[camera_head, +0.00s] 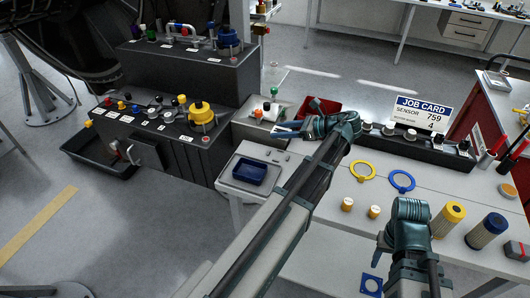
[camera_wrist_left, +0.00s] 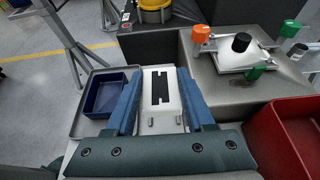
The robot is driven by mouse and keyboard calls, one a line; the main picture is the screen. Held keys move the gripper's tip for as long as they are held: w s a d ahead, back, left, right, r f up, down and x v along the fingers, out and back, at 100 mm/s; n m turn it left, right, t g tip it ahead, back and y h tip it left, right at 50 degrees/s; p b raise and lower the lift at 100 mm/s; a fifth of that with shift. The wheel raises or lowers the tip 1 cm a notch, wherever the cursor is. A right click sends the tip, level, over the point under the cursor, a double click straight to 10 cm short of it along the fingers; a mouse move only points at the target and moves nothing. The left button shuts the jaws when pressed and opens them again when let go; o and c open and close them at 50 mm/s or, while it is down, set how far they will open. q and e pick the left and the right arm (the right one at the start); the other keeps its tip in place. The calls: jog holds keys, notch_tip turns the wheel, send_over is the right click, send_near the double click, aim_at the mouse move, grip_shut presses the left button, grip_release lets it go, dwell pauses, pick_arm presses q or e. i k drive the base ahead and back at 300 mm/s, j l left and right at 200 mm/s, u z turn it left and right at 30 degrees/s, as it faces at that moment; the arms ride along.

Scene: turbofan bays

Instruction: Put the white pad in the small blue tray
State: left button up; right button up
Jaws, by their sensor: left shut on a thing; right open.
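The white pad (camera_wrist_left: 174,100), a pale block with black marks on its face, sits between the two blue fingers of my left gripper (camera_wrist_left: 160,108) in the left wrist view. The fingers are shut on it. In the head view my left gripper (camera_head: 288,130) points left above the near bench, and the pad is hard to make out there. The small blue tray (camera_head: 249,172) is empty, below and left of that gripper; it also shows in the left wrist view (camera_wrist_left: 105,97), left of the fingers. My right gripper (camera_head: 408,245) is over the right bench, its fingers mostly hidden.
The blue tray rests on a grey tray (camera_head: 231,181). A red bin (camera_head: 318,108) and a grey fixture (camera_head: 262,112) stand behind the left gripper.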

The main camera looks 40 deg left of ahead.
aim_at(250, 173)
jog(key=j+z, duration=0.15)
jog(key=z, duration=0.2)
jog(key=k+z, duration=0.15)
jog(key=z, duration=0.15)
jog(key=k+j+z, duration=0.25)
jog(key=k+j, duration=0.15)
jog(key=k+j+z, duration=0.25)
jog(key=k, duration=0.35)
jog(key=k+j, duration=0.15)
jog(key=k, duration=0.2)
jog(key=k+j, duration=0.2)
jog(key=k+z, duration=0.05)
jog(key=k, duration=0.05)
